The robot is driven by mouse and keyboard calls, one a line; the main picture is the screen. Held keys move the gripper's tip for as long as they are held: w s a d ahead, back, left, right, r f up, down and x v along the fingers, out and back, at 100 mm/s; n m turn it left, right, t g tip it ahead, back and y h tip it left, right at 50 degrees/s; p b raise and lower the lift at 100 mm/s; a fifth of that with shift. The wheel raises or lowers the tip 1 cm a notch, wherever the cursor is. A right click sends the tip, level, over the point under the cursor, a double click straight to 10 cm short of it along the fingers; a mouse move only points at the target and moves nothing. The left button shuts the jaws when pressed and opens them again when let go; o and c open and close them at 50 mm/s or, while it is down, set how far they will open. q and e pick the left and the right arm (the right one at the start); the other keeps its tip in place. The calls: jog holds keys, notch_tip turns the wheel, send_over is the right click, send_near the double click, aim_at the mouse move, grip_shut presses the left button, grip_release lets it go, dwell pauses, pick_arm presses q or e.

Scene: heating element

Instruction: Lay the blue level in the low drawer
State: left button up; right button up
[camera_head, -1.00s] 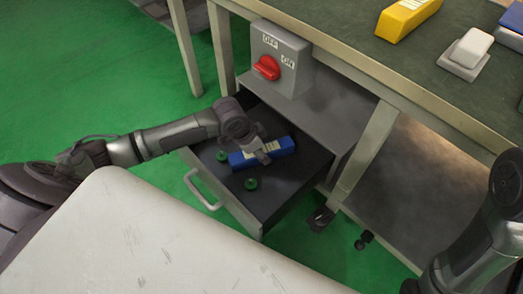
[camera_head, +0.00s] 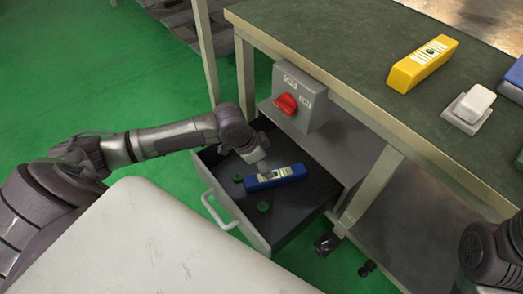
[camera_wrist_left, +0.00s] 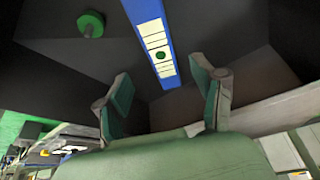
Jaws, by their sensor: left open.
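The blue level (camera_head: 276,177) lies flat on the floor of the open low drawer (camera_head: 302,212). In the left wrist view the level (camera_wrist_left: 152,38) shows its pale label and a green dot, just beyond my fingertips. My left gripper (camera_head: 256,158) is over the drawer, a little behind the level in the head view. In the left wrist view its two fingers (camera_wrist_left: 162,92) are spread wide with nothing between them. Of my right arm only a dark part shows at the lower right of the head view; its gripper is out of view.
Two green knobs lie in the drawer, one left (camera_head: 237,178) and one in front (camera_head: 263,207) of the level. A grey switch box with a red knob (camera_head: 286,104) is above the drawer. A yellow level (camera_head: 423,64) and a white-and-grey block (camera_head: 471,106) are on the bench top (camera_head: 350,50).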

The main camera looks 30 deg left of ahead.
pick_arm(q)
jog(key=shift+p+v, duration=0.35)
jog(key=shift+v, duration=0.9)
